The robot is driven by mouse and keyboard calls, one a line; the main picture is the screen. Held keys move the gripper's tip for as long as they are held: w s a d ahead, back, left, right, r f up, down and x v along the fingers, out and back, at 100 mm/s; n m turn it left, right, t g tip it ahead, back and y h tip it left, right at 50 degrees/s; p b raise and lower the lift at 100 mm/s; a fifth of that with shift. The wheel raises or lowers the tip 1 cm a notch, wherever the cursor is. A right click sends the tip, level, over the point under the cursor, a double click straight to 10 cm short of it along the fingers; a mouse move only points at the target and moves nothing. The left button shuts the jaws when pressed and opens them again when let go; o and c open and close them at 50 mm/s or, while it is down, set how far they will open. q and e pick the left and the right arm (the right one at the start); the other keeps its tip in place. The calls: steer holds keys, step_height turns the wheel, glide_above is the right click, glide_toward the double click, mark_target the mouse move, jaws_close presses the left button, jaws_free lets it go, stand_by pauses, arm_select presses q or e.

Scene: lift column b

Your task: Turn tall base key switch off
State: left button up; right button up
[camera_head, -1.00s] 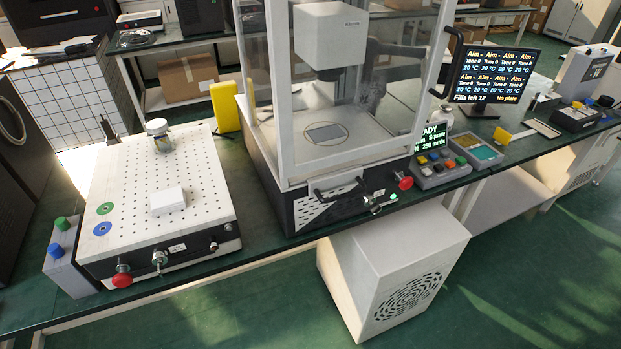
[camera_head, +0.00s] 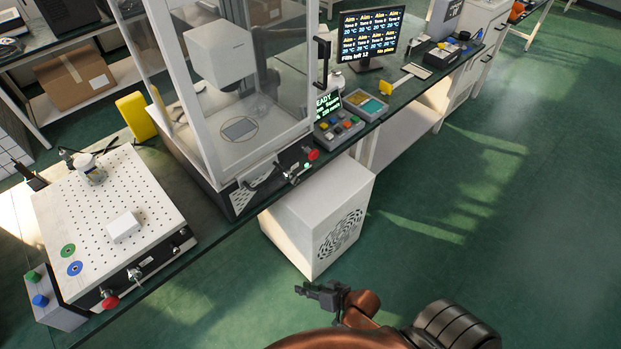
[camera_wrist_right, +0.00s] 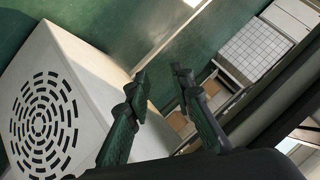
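Two bases on the bench have front key switches. One key switch (camera_head: 134,274) is on the white perforated base (camera_head: 160,213), between a red button and a dark knob. The other key switch (camera_head: 293,178) is on the dark front of the glazed cabinet's base (camera_head: 237,200), beside a lit green lamp (camera_head: 307,166) and a red button (camera_head: 313,154). I cannot tell which base counts as tall. My right gripper (camera_head: 306,290) is low, in front of the bench, apart from both switches. In the right wrist view its fingers (camera_wrist_right: 160,80) are apart and empty. My left gripper is out of view.
A white vented box (camera_head: 312,225) stands under the bench, close beyond my right gripper. A button box (camera_head: 338,127), a tray and a monitor (camera_head: 370,35) sit right of the cabinet. A white block (camera_head: 123,227) lies on the perforated base. The floor at right is clear.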

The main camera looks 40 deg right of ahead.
steer(key=w+d+r+m+t+p, duration=0.25)
steer(key=w+r+p, duration=0.2)
steer(key=r, duration=0.45)
steer(key=w+d+r+m+t+p, duration=0.1)
steer(key=w+d+r+t+p, duration=0.1)
steer(key=w+d+r+p, duration=0.5)
steer(key=m+t+h+p, duration=0.2)
steer(key=m+t+p, duration=0.2)
steer(key=p, duration=0.3)
glide_toward(297, 183)
steer(key=w, duration=0.2)
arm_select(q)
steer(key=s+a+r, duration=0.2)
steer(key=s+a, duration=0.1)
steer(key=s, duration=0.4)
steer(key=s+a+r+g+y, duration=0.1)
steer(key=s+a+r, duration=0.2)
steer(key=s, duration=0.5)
arm_select(e)
steer(key=w, duration=0.7)
steer(key=shift+w+a, duration=0.25)
steer(key=shift+a, duration=0.2)
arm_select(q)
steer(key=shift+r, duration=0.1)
arm_select(e)
jaws_close()
